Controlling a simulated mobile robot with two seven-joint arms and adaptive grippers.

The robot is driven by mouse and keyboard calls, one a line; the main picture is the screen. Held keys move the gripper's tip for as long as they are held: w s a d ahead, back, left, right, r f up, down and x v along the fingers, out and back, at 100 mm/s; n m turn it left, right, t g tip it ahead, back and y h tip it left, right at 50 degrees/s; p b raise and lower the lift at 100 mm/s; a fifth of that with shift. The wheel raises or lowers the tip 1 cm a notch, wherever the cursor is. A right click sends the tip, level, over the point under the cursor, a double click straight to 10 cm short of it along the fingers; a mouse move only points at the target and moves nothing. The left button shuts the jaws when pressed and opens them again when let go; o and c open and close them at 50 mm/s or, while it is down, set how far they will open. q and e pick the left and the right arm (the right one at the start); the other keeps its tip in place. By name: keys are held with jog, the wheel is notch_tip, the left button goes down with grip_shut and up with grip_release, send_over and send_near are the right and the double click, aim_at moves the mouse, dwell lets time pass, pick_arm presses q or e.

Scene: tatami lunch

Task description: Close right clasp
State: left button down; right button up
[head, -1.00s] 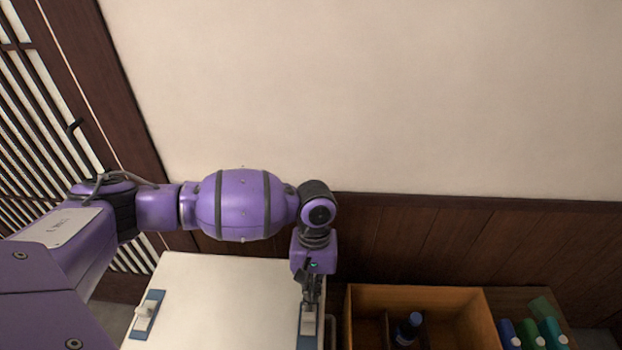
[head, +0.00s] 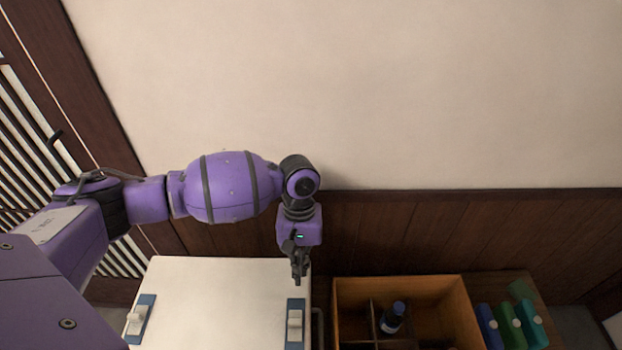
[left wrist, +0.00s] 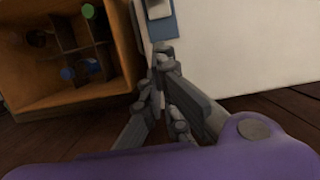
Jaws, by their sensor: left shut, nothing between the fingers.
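The white box lid (head: 215,300) fills the lower middle of the head view. The right clasp (head: 295,322), a pale tab on a blue plate, is at its right edge. The left clasp (head: 138,318) is at the left edge. My left gripper (head: 299,278) is shut and empty, just beyond the right clasp and apart from it. In the left wrist view, the shut fingertips (left wrist: 162,50) show just below the blue plate of a clasp (left wrist: 162,22). My right gripper is not in view.
A wooden divided crate (head: 455,300) with a dark blue-capped bottle (head: 393,316) stands right of the white box. Blue and green bottles (head: 508,325) stand further right. The wood-panelled wall (head: 420,235) is close behind.

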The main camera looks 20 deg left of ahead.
pick_arm(q)
notch_tip(320, 180, up, 6)
jog(key=shift+a, duration=0.3)
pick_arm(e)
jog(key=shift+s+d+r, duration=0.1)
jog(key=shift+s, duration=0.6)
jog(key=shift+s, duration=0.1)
